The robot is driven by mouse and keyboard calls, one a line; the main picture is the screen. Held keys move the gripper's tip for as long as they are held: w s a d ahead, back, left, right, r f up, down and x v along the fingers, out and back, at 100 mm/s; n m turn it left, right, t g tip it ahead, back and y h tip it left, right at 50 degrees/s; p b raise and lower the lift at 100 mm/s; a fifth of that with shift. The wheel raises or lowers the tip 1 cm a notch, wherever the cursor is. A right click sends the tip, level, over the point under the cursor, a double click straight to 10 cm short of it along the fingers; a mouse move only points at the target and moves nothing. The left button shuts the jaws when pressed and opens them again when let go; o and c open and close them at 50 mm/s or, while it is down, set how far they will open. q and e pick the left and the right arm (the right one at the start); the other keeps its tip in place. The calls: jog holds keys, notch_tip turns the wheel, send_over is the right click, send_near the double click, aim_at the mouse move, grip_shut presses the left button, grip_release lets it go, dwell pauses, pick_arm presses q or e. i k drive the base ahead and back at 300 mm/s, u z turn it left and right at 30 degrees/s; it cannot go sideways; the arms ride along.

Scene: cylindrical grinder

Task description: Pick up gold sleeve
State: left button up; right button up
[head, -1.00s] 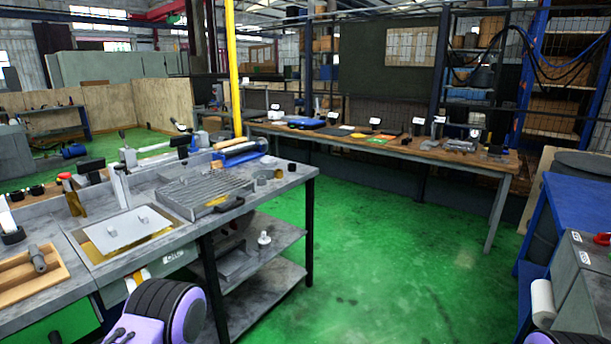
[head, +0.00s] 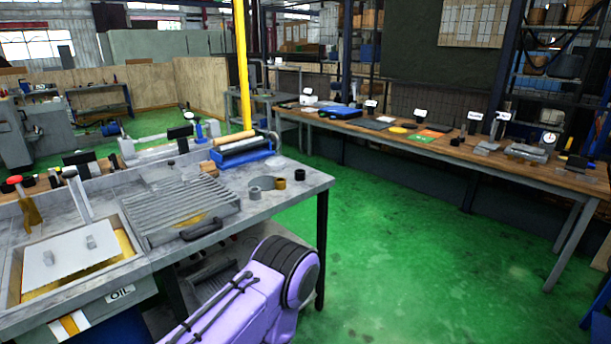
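A small gold sleeve (head: 280,183) stands on the grey bench top (head: 225,225), near its right end. A grey ring (head: 255,193) is just left of it and a black ring (head: 300,175) is to its right, apart from it. Neither of my grippers is in view. Only a purple and black link of my arm shows at the bottom, in front of the bench, below the sleeve.
A ribbed metal tray (head: 182,212) with a black handle lies left of the rings. A blue holder with a roller (head: 242,150) is behind them. A yellow post (head: 242,70) rises behind the bench. Green floor (head: 400,240) is open to the right, before a long wooden table (head: 430,145).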

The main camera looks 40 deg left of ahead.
aim_at(280, 184)
jog(key=u, duration=0.3)
jog(key=i, duration=1.15)
jog(key=u, duration=0.55)
